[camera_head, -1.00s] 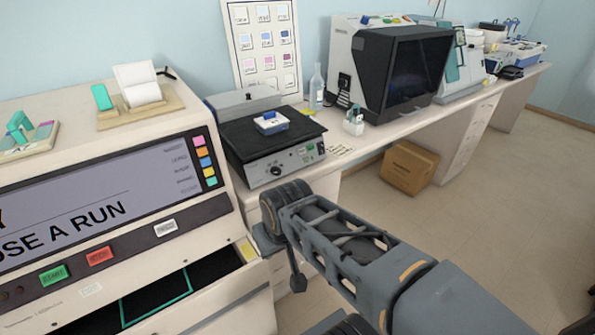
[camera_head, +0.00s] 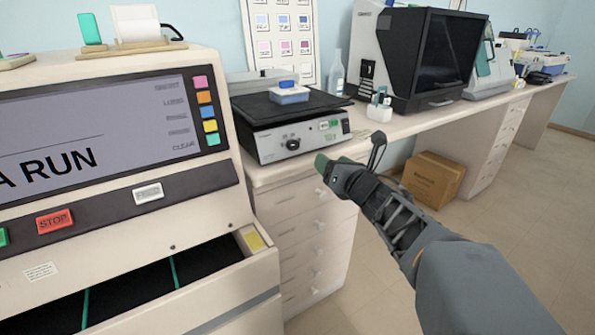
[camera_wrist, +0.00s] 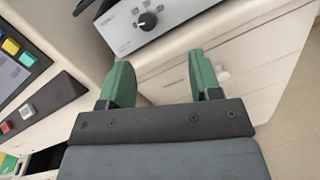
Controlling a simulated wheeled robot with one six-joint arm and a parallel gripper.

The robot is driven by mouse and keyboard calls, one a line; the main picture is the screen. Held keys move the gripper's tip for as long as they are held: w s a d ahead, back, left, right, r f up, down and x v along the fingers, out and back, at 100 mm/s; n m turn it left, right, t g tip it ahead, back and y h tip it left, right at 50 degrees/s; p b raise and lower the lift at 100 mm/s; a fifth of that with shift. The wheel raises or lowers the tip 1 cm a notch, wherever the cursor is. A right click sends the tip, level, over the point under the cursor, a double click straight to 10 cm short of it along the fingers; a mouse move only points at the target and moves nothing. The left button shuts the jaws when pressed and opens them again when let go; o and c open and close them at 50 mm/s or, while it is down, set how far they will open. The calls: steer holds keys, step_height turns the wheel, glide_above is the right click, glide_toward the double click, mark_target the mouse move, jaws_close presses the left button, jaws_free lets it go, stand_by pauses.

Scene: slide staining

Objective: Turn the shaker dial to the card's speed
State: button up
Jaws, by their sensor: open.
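The shaker (camera_head: 290,132) stands on the bench, a silver-fronted box with a black top platform. Its black dial (camera_head: 293,144) sits on the front panel, and it also shows in the wrist view (camera_wrist: 147,20) near the top. A blue-and-white container (camera_head: 288,93) rests on the platform. My gripper (camera_head: 322,162) is in front of and below the shaker panel, apart from the dial. In the wrist view its two green fingers (camera_wrist: 162,75) are spread with nothing between them. I cannot make out a speed card or the dial's small markings.
A large cream machine (camera_head: 215,105) with a screen, coloured buttons and an open drawer stands close at the left. A small white holder (camera_head: 379,108) and a clear bottle (camera_head: 337,74) are right of the shaker. Drawers (camera_head: 310,235) lie below the bench. A cardboard box (camera_head: 433,178) is on the floor.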

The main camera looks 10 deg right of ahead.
mark_target(296, 147)
steer(key=w+a+n, duration=0.1)
steer(key=w, duration=0.3)
steer(key=w+a+f+n+y+b, duration=0.1)
steer(key=w+a, duration=0.1)
steer(key=w, duration=0.2)
steer(key=w+a+n+y, duration=0.1)
steer(key=w+a+n, duration=0.1)
steer(key=w, duration=0.3)
steer(key=shift+a+f, duration=0.25)
steer(key=shift+b, duration=0.35)
steer(key=c, duration=0.9)
